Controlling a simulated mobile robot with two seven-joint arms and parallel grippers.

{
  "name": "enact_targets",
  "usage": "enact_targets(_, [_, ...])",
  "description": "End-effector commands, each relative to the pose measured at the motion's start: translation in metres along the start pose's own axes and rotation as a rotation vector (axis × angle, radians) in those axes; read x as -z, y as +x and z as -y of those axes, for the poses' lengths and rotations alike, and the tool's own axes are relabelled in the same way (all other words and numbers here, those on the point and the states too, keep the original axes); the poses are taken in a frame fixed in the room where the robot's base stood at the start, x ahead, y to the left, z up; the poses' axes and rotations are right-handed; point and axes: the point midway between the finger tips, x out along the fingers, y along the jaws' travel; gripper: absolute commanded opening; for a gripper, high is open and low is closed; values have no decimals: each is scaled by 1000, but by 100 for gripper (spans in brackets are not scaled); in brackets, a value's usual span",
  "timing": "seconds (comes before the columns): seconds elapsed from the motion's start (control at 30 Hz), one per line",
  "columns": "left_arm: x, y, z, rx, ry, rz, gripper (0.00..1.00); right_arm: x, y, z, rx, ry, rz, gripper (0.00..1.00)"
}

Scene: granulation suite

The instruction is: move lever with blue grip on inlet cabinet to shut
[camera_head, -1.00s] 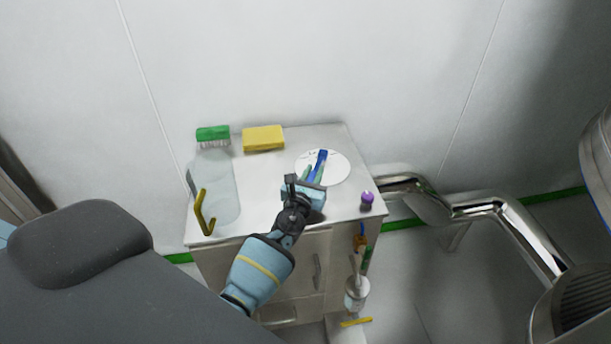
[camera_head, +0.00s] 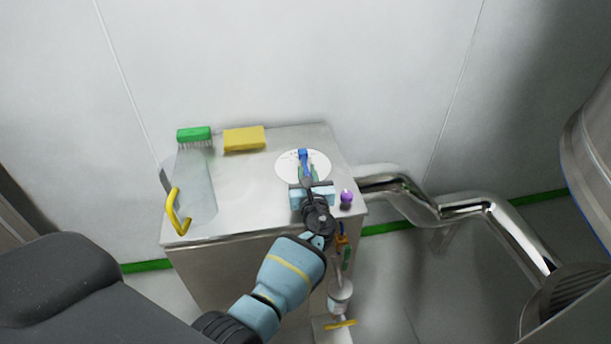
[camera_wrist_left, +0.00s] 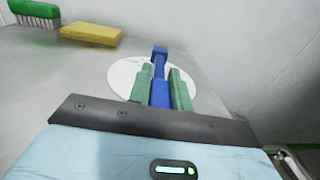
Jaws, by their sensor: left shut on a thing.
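The lever with the blue grip (camera_head: 303,155) stands over a round white dial plate (camera_head: 283,167) on top of the inlet cabinet (camera_head: 240,190). My left gripper (camera_head: 308,173) reaches it from the front. In the left wrist view the blue lever (camera_wrist_left: 159,66) runs between the two green fingers of my left gripper (camera_wrist_left: 159,90), which is shut on it. The white plate (camera_wrist_left: 122,77) shows behind the fingers. The dial's markings are too small to read, and the lever's lower part is hidden by the gripper. My right gripper is not in view.
A green brush (camera_head: 194,134) and a yellow sponge (camera_head: 244,139) lie at the back of the cabinet top. A clear panel with a yellow handle (camera_head: 176,212) is at its left. A purple knob (camera_head: 346,197) is close right of my gripper. Steel pipes (camera_head: 440,205) run right.

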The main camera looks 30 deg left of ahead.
Motion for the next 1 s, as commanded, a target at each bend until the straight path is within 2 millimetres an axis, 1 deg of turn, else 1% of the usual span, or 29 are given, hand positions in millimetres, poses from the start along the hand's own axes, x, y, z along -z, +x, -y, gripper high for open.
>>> enact_targets(0.03, [3,0,1,-16,1,-2,0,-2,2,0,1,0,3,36])
enact_targets(0.2, [2,0,2,-56,2,0,0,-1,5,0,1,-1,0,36])
enact_targets(0.67, [0,0,2,-69,1,1,0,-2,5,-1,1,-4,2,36])
enact_targets(0.7, [0,0,2,-69,1,1,21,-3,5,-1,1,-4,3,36])
enact_targets(0.8, [0,0,2,-69,1,1,34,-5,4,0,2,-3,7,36])
enact_targets(0.87, [0,0,2,-69,1,1,42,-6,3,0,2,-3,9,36])
enact_targets(1.0, [0,0,2,-69,0,1,42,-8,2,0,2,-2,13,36])
